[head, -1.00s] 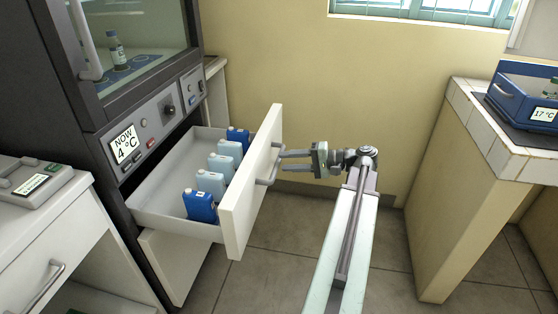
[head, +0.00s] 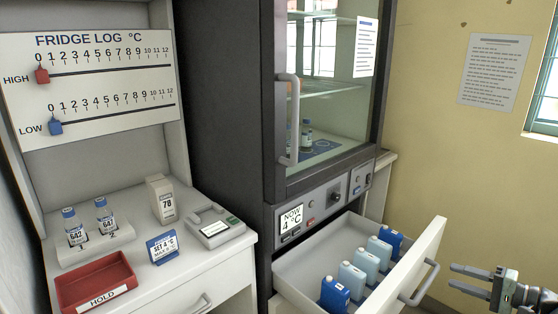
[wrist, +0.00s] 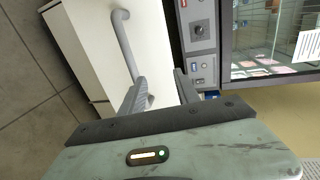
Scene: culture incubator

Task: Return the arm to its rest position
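My gripper (head: 453,276) is at the lower right of the head view, fingers apart and empty, pointing left toward the open drawer's front. In the wrist view my gripper (wrist: 160,82) also shows its two fingers spread, with the drawer handle (wrist: 127,45) beyond the left finger. In the head view the handle (head: 422,285) is left of the fingertips, with a gap between them. The drawer (head: 405,262) stands pulled out under the incubator and holds blue and pale blue bottles (head: 335,293). Most of my arm is out of view.
The glass-doored incubator (head: 325,195) reads 4 °C. The left counter (head: 130,205) carries vials in a rack, a red HOLD tray (head: 97,283), a SET 4 °C sign (head: 162,247) and a grey device (head: 215,227). A fridge log board (head: 100,85) hangs above.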

